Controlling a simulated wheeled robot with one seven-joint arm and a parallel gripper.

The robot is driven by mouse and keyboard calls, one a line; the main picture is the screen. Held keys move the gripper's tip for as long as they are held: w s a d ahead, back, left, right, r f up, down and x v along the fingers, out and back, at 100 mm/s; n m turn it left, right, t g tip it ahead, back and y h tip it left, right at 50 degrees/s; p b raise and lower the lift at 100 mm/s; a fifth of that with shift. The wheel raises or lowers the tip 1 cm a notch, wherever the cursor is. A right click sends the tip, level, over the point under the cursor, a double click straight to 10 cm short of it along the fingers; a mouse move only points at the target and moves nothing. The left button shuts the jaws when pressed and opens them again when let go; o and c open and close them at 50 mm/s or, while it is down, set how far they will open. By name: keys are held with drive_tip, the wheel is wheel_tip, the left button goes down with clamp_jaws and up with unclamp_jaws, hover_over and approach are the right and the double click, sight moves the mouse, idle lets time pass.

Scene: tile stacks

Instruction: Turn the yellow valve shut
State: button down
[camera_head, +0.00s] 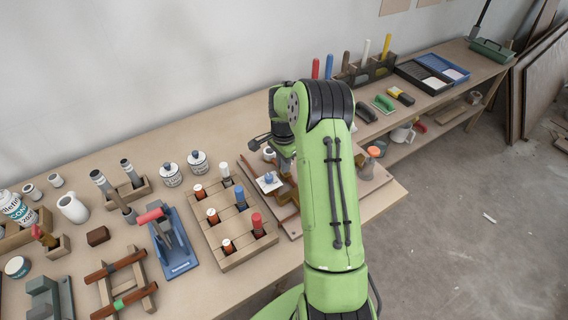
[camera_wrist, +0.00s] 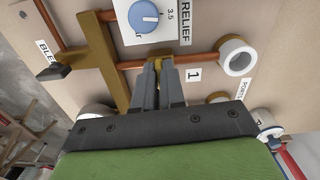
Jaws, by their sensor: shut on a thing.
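In the wrist view my gripper (camera_wrist: 158,72) is shut on the yellow valve (camera_wrist: 164,60), on the copper pipe below the blue dial. Only a small yellow part shows at the fingertips; the fingers hide the rest, so I cannot tell how far it is turned. The blue dial (camera_wrist: 143,17) sits on a white plate marked RELIEF. In the head view the pipe board (camera_head: 290,224) lies on the bench, partly behind my arm, with the blue dial (camera_head: 268,177) showing. My fingertips and the valve are hidden there.
A white ring port (camera_wrist: 237,57) stands right of my gripper, near a tag marked 1. A brass-coloured bar (camera_wrist: 101,58) runs to its left. A wooden rack with pegs (camera_head: 232,224) is left of the board, and a blue tool stand (camera_head: 180,262) lies further left.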

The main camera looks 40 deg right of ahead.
drive_tip(key=shift+r+m, duration=0.1)
drive_tip(key=shift+m, duration=0.4)
drive_tip(key=c, duration=1.2)
unclamp_jaws()
wheel_tip(320, 180, up, 16)
drive_tip(key=p, duration=0.2)
drive_tip(key=shift+p, duration=0.35)
drive_tip(key=shift+f, duration=0.2)
